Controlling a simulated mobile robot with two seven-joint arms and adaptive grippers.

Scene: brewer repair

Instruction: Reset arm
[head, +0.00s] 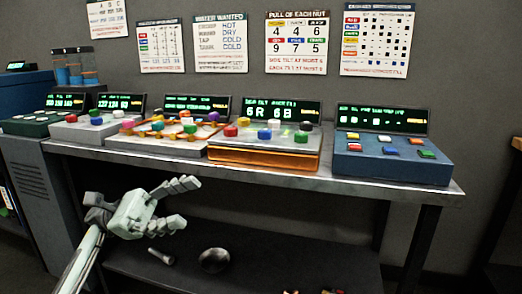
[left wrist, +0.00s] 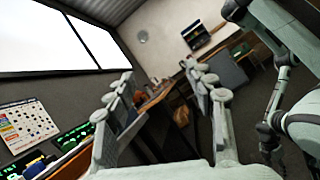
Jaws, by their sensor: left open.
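My left gripper (head: 178,206) is open and empty in the head view, in front of the bench's front edge and below the top. Its two fingers (left wrist: 165,115) also show spread apart in the left wrist view, with nothing between them. My left arm comes in from the lower left.
The metal bench (head: 345,186) has a lower shelf holding a dark round bowl (head: 214,260) and a small cylinder (head: 161,257). Printed charts, such as the number chart (head: 296,40), hang on the wall. Space before the bench is open.

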